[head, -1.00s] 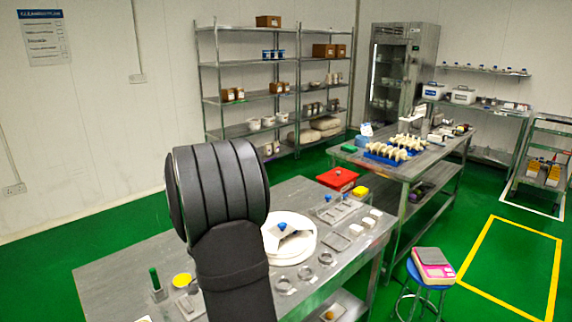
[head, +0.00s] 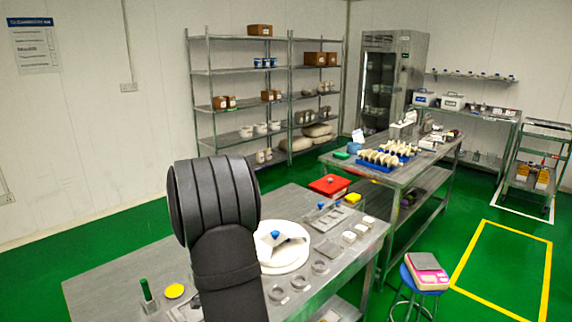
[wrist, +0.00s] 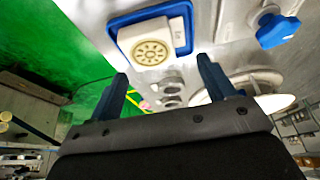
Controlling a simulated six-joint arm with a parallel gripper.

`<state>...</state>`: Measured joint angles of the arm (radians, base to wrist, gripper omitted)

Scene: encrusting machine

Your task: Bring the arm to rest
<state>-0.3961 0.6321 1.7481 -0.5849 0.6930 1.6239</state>
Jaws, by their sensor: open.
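My arm (head: 215,215) rises in the front of the head view, a dark link standing in front of the steel table. My gripper (wrist: 165,80) shows in the wrist view with its two dark blue fingers spread apart and nothing between them. In the head view my gripper is hidden. Above the fingers in the wrist view is a cream block with a round patterned face (wrist: 152,52) on a blue-rimmed holder (wrist: 122,27). A blue knob (wrist: 277,30) is at the upper right there.
The steel table (head: 115,285) holds a white round dish (head: 285,262), glass rings and small trays. A second table (head: 375,180) with a blue tray stands behind. A stool (head: 425,270) is at the right. Green floor is free there.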

